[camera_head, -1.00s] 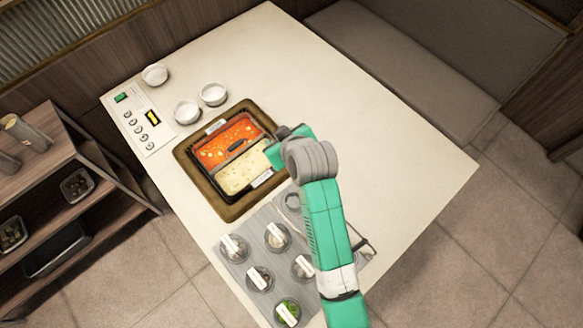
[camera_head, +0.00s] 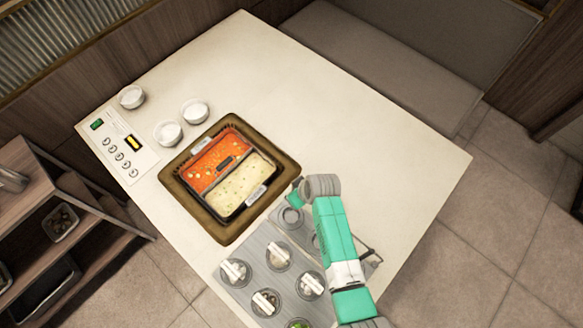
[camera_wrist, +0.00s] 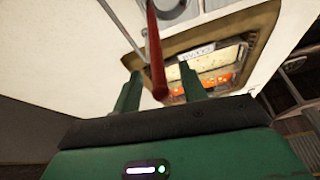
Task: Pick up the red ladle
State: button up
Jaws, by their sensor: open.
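The red ladle shows in the wrist view as a long red handle (camera_wrist: 155,48), running from the top edge down between my gripper's two green fingers. My gripper (camera_wrist: 160,70) is open, with a finger on each side of the handle; I cannot tell if either touches it. The ladle's bowl end is not clear in the wrist view, and I cannot make out the ladle in the head view. There, my gripper (camera_head: 297,192) is over the near edge of the divided pan and the grey well plate.
The divided pan (camera_head: 181,184) holds red and pale sauces in a brown surround. The grey well plate (camera_head: 253,250) carries several round wells with white-handled pieces. Several white bowls (camera_head: 168,133) and a control panel (camera_head: 120,147) are at left. The counter's right side (camera_head: 370,130) is clear.

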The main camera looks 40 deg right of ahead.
jog(key=shift+x, duration=0.8)
grip_shut()
jog(key=shift+r, duration=0.15)
